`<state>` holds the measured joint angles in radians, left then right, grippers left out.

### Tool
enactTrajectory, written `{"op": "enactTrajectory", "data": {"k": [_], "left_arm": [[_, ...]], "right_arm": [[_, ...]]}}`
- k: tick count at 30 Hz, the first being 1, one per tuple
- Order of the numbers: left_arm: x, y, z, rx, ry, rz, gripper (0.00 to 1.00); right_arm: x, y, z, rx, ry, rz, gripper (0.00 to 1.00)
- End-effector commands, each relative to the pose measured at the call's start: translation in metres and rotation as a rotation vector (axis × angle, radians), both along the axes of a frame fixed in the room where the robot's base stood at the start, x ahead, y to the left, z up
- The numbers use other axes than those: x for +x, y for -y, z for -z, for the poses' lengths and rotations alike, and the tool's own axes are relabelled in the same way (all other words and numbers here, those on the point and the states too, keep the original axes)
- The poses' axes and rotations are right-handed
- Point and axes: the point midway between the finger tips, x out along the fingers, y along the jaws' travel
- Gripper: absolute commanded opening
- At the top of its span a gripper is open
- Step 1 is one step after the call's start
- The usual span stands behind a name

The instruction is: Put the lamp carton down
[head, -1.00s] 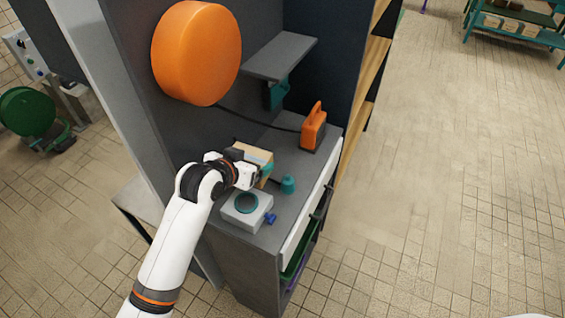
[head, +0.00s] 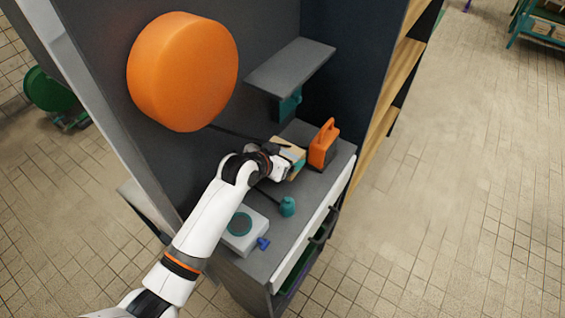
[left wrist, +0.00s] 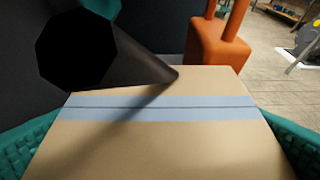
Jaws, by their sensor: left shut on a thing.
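The lamp carton (head: 289,150) is a tan box with a pale blue-grey band across its top. My left gripper (head: 290,165) is shut on the carton, over the far part of the grey worktop. In the left wrist view the carton (left wrist: 160,140) fills the lower middle, between teal finger pads at both sides. Its underside is hidden, so I cannot tell whether it touches the worktop (head: 311,190). My right gripper is not in view.
An orange lamp-like item with a handle (head: 323,146) stands just right of the carton. A teal knob-shaped item (head: 287,206) and a pale box with a round teal top (head: 241,228) are nearer. A grey shelf (head: 291,66) and large orange drum (head: 182,72) are above.

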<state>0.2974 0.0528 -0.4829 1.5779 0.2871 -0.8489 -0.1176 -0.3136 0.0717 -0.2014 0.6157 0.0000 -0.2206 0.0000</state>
Motion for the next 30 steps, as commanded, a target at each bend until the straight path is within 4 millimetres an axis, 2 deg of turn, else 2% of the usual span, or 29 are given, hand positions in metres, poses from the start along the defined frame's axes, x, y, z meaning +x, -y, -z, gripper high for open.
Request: {"op": "enactTrajectory", "data": {"k": [4, 9, 20, 21, 22, 30], "left_arm": [[-0.001, 0.0, 0.02, 0.001, -0.003, 0.0, 0.62], [-0.001, 0.0, 0.037, -0.001, -0.001, 0.0, 0.62], [0.0, 0.0, 0.042, -0.001, 0.001, 0.0, 0.62], [0.0, 0.0, 0.041, 0.0, 0.0, 0.0, 0.96], [0.0, 0.0, 0.041, 0.0, 0.0, 0.0, 1.0], [0.0, 0.0, 0.038, 0.0, 0.0, 0.0, 1.0]], "right_arm": [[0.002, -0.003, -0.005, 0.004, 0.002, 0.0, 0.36], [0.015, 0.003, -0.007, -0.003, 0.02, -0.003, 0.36], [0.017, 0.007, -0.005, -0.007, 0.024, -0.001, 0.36], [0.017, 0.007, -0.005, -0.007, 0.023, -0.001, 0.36], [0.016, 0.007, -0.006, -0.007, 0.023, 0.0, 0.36], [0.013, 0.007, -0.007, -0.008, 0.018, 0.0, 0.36]]}}
